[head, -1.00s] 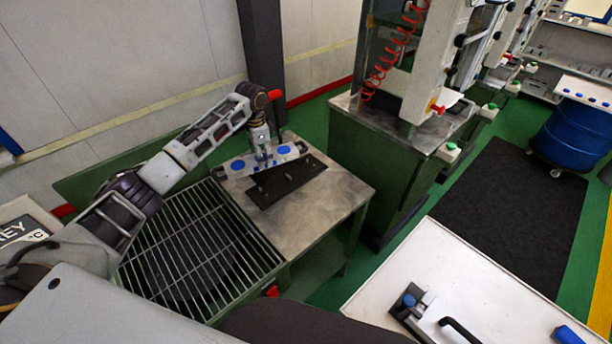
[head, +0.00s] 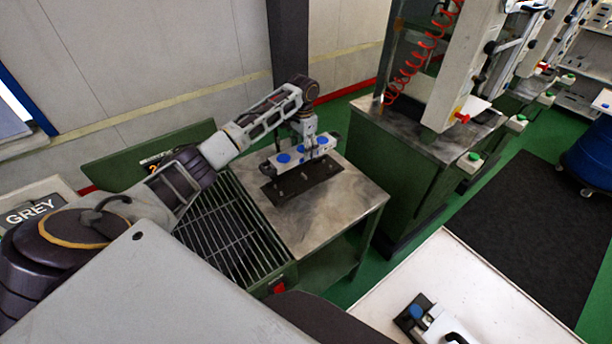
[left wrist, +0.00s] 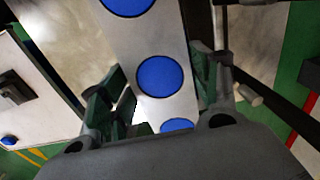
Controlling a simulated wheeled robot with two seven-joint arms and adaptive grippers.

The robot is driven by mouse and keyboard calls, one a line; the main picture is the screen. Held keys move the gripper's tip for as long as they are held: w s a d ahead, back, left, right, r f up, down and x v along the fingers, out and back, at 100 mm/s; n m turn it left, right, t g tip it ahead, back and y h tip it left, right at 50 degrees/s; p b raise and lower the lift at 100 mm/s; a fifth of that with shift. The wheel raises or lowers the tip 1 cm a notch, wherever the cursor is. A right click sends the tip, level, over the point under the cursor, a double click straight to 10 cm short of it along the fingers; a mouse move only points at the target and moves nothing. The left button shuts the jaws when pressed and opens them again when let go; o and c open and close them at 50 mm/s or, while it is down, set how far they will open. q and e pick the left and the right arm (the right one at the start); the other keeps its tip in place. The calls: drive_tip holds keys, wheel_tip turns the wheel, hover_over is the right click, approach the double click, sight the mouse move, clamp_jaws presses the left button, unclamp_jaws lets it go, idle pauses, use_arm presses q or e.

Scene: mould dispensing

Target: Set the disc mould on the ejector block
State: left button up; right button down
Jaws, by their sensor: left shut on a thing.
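The disc mould (head: 309,154) is a pale grey bar with blue discs. My left gripper (head: 304,143) is shut on it from above. The ejector block appears to be the dark plate (head: 284,193) with small upright pegs on the metal table. The mould is over the far part of this plate, and pegs show in front of it. I cannot tell whether mould and plate touch. In the left wrist view the mould (left wrist: 150,35) runs between my left gripper's two fingers (left wrist: 158,95), with a blue disc between them. My right gripper is not in view.
The metal table (head: 340,212) has bare room at its right and front. A barred grate (head: 225,235) adjoins it on the left. A green machine cabinet (head: 415,170) stands to the right. A white table (head: 440,270) is at the front right.

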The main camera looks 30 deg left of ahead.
use_arm(q)
wheel_tip(320, 180, down, 5)
drive_tip(key=shift+p, duration=0.55)
drive_tip(key=shift+f, duration=0.5)
drive_tip(key=shift+f, duration=0.1)
drive_tip(key=shift+f+p, duration=0.3)
drive_tip(key=shift+f, duration=1.45)
drive_tip(key=shift+f, duration=0.35)
drive_tip(key=o, duration=1.7)
